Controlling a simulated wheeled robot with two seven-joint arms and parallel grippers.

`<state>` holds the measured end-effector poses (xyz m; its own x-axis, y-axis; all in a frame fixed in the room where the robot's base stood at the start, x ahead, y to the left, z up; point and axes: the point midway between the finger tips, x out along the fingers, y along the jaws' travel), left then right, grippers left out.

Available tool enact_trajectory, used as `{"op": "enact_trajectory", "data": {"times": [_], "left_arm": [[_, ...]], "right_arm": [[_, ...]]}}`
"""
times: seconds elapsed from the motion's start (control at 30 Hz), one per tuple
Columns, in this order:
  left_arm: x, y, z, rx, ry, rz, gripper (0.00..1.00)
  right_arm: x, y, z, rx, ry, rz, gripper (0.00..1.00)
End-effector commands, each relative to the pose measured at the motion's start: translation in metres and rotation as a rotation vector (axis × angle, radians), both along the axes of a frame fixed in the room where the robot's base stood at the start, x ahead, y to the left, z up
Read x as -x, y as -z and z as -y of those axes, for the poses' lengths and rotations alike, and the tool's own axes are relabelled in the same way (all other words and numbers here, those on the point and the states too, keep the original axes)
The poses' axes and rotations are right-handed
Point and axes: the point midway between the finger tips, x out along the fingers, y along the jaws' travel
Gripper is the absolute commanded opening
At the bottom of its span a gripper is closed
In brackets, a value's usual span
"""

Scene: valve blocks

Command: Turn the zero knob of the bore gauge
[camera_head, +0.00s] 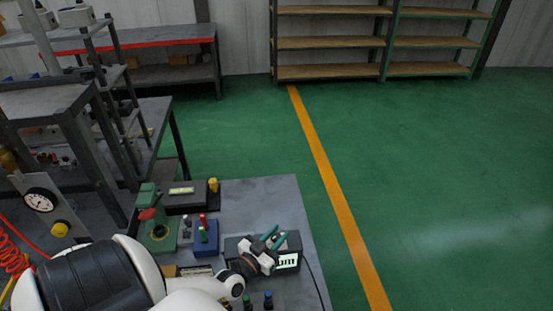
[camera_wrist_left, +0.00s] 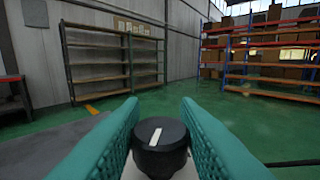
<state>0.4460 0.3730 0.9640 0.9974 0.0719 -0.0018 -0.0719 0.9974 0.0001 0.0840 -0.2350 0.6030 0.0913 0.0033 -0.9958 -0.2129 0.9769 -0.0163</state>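The bore gauge looks to be the dark box with a lit display (camera_head: 287,261) at the bench's right front edge in the head view. My left gripper (camera_head: 274,238), with teal fingers, is at this box and covers part of it. In the left wrist view a round black knob (camera_wrist_left: 160,148) with a white line on top stands between the two teal fingers (camera_wrist_left: 160,112). The fingers are apart, one on each side of the knob. The gaps are very small, and I cannot tell whether either finger touches it. My right gripper is in neither view.
The grey bench (camera_head: 262,200) also holds a green device (camera_head: 160,232), a dark box with a display (camera_head: 185,194) and a blue box (camera_head: 206,238) close to the left gripper. A pressure dial (camera_head: 40,201) stands at left. Green floor to the right is clear.

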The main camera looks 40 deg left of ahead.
Motion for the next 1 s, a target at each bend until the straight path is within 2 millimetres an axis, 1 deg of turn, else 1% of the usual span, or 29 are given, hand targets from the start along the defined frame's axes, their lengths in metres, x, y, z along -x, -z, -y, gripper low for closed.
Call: {"op": "enact_trajectory", "data": {"times": [0.03, 0.1, 0.13, 0.4, 0.53, 0.67, 0.8, 1.0], "left_arm": [[0.000, 0.000, 0.000, 0.000, 0.000, 0.000, 0.36], [0.000, 0.000, 0.000, 0.000, -0.001, 0.000, 0.48], [0.000, 0.000, 0.000, 0.000, -0.001, 0.000, 0.50], [0.001, 0.000, 0.000, 0.000, -0.001, 0.000, 0.50], [0.009, 0.001, 0.001, 0.001, -0.001, -0.001, 0.50], [0.029, 0.003, 0.002, 0.000, -0.001, -0.003, 0.50], [0.059, 0.004, 0.004, 0.001, -0.001, -0.004, 0.50], [0.096, 0.003, 0.007, 0.001, -0.001, -0.003, 0.50]], "right_arm": [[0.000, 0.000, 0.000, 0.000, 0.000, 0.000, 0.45], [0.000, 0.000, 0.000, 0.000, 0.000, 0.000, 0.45], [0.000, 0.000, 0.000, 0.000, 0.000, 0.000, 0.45], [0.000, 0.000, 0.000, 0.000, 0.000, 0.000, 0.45], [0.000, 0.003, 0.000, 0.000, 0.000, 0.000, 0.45], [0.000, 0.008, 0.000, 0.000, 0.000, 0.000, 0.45], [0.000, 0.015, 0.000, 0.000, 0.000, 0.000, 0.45], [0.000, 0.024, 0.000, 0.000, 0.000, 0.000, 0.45]]}}
